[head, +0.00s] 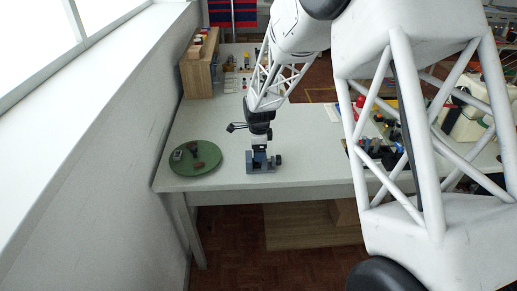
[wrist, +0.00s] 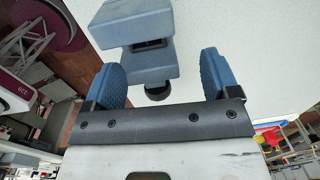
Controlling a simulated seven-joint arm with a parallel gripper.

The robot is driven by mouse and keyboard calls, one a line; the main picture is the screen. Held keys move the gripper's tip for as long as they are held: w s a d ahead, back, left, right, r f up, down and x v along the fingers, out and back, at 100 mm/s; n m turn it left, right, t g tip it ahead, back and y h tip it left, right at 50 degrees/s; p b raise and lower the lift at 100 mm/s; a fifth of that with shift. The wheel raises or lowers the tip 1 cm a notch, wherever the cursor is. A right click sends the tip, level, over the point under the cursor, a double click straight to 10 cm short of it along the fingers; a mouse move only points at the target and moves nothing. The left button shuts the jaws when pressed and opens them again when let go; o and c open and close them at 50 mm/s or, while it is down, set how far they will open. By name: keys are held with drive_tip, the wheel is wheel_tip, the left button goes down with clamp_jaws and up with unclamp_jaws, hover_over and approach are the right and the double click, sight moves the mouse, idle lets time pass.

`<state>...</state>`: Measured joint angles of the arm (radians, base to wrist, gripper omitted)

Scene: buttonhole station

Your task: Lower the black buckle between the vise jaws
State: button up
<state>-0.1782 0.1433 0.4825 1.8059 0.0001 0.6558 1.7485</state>
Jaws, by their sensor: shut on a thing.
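The blue-grey vise (head: 262,165) stands near the front edge of the pale table. In the wrist view its two blue jaw blocks (wrist: 140,66) show with a dark gap between them, and a black knob sits at the near side. My gripper (head: 259,143) points down right above the vise.
A round green mat (head: 204,168) with several small dark parts lies left of the vise. A wooden shelf unit (head: 197,77) stands at the back left. Several coloured items lie at the table's right. The table between mat and vise is clear.

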sight(260, 163)
drive_tip(key=shift+g, duration=0.3)
drive_tip(key=f, duration=0.1)
drive_tip(key=s+f, duration=0.1)
drive_tip(key=f, duration=0.1)
drive_tip(key=s+f, duration=0.1)
drive_tip(key=f, duration=0.1)
drive_tip(key=shift+s+d, duration=0.15)
drive_tip(key=shift+d, duration=0.1)
drive_tip(key=o, duration=1.2)
drive_tip(key=shift+f, duration=0.1)
drive_tip(key=shift+c, duration=0.2)
wheel_tip(260, 163, up, 13)
drive_tip(key=w, duration=0.2)
drive_tip(key=shift+w+a+t, duration=0.2)
drive_tip(key=shift+t, duration=0.2)
